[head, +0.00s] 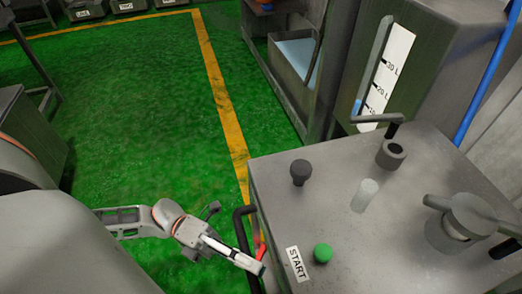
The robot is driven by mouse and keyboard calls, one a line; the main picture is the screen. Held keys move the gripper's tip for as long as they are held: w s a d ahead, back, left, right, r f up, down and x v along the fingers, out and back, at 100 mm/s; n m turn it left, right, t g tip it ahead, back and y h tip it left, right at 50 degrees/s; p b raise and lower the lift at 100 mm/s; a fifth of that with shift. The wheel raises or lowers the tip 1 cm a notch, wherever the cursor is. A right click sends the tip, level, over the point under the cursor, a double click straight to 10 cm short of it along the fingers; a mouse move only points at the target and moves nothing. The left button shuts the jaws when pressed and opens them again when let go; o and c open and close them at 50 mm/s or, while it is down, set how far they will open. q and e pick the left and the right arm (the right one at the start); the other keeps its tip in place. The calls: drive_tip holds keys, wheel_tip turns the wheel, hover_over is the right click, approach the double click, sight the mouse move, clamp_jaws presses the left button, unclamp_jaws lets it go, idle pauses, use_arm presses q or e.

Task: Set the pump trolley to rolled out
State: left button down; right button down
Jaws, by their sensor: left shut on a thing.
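The grey metal unit (290,180), which looks like the pump trolley, stands at the lower right. A black bar handle (239,226) sits on its left side, with a small red part (261,250) beside it. My left gripper (258,267) reaches in from the left and is shut on the black handle near its lower visible end; the exact contact is partly hidden. The flat top carries a green button (322,252), a START label (297,264), a black knob (300,172) and a pale clear cylinder (364,195). My right gripper is not in view.
Green floor (120,110) with a yellow line (220,90) lies open to the left of the unit. A tank with a litre scale (388,75) and a blue pipe (485,85) rise at the upper right.

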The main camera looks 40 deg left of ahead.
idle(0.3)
use_arm(q)
drive_tip(key=c, duration=2)
unclamp_jaws()
drive_tip(key=shift+a, duration=0.1)
drive_tip(key=shift+o, duration=0.2)
drive_tip(key=s+a+f, duration=0.1)
drive_tip(key=a, duration=1)
drive_tip(key=shift+s+a+f, duration=0.3)
drive_tip(key=shift+s+a, duration=0.1)
